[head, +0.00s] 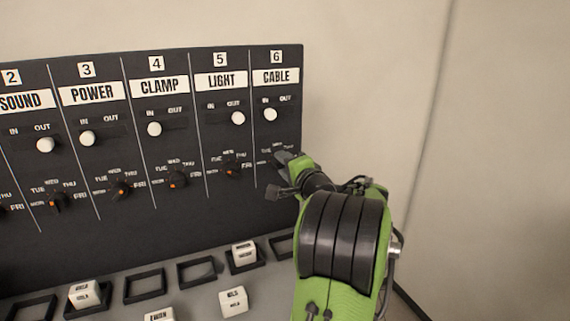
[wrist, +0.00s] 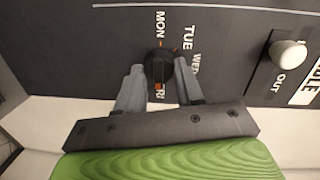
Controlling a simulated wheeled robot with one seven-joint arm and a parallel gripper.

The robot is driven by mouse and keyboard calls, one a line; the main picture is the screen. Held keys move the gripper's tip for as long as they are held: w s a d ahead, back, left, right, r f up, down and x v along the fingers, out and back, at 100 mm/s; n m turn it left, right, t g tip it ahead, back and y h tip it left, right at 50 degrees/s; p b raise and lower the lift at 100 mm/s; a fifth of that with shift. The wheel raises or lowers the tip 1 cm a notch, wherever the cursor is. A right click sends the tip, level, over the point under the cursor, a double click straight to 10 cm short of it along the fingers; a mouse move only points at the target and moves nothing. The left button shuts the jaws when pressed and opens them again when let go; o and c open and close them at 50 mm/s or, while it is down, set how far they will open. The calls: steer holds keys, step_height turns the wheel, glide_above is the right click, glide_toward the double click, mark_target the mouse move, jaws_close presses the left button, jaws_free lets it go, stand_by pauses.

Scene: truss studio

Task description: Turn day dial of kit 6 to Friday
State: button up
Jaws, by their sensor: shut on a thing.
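The kit 6 column, labelled CABLE (head: 275,76), is at the right end of the black panel. Its day dial is mostly hidden by my gripper (head: 284,161) in the head view. In the wrist view the dial is a black round knob (wrist: 157,66) with a little orange on it. My gripper (wrist: 158,79) is shut on this knob, with one grey finger on each side. MON, TUE and WED print shows around the knob, and part of FRI shows between the fingers. I cannot tell which day the dial points to.
The kit 6 white slider knob (head: 270,115) is above the dial and shows near my gripper in the wrist view (wrist: 288,54). The kit 5 dial (head: 232,170) is just to the left. White blocks (head: 243,253) and black square frames (head: 196,272) lie on the ledge below.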

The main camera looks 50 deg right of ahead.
steer(key=shift+f, duration=0.1)
steer(key=o, duration=1)
steer(key=shift+o, duration=0.2)
steer(key=b+v, duration=0.2)
steer(key=v, duration=1.3)
steer(key=shift+s+a, duration=0.2)
steer(key=shift+s, duration=0.15)
